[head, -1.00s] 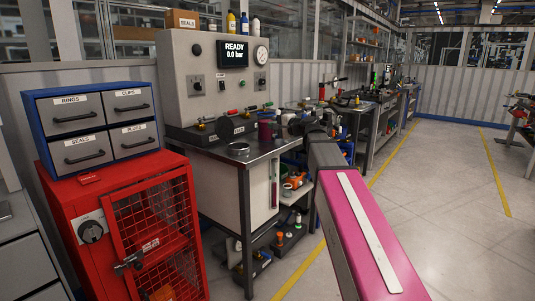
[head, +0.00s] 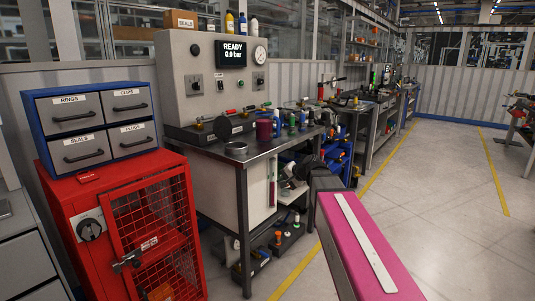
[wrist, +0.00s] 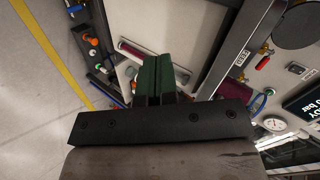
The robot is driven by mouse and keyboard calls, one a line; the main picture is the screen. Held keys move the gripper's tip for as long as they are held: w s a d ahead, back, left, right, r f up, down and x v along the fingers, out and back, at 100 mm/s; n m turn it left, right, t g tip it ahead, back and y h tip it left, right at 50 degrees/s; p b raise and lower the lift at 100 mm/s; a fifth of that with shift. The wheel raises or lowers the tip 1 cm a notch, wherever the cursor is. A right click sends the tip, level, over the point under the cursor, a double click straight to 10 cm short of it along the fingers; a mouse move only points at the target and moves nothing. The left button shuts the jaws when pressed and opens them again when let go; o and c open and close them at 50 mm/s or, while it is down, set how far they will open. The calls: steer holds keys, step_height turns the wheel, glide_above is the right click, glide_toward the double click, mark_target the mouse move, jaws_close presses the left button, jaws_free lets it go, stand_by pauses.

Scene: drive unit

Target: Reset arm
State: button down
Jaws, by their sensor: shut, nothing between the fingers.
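My gripper (wrist: 158,72) shows in the wrist view as two dark green fingers, pressed together with nothing between them. It points towards the side of the test bench (head: 222,187), which appears tilted in that view. The fingers look clear of it, though the exact gap cannot be told. In the head view my arm's pink link reaches in from the lower right, and its far end is beside the bench's right side, below the top. The gripper is hard to make out there against the shelf clutter.
A red mesh-door cabinet (head: 84,226) with a drawer unit (head: 90,121) on top stands at the left. The bench top carries a dark red cup (head: 264,130) and several small bottles. Bins (head: 338,157) crowd behind my arm. The floor (head: 445,215) at the right is clear.

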steer(key=s+d+f+n+g+h, duration=0.2)
steer(key=s+d+f, duration=0.4)
steer(key=s+f, duration=0.4)
steer(key=s+d+f+n+g+h, duration=0.2)
steer(key=s+d+f+g+h, duration=0.2)
steer(key=s+f, duration=0.7)
step_height(320, 180, down, 4)
steer(key=d+h, duration=0.2)
steer(key=shift+d+n+g+h, duration=0.3)
steer(key=shift+d+n, duration=0.1)
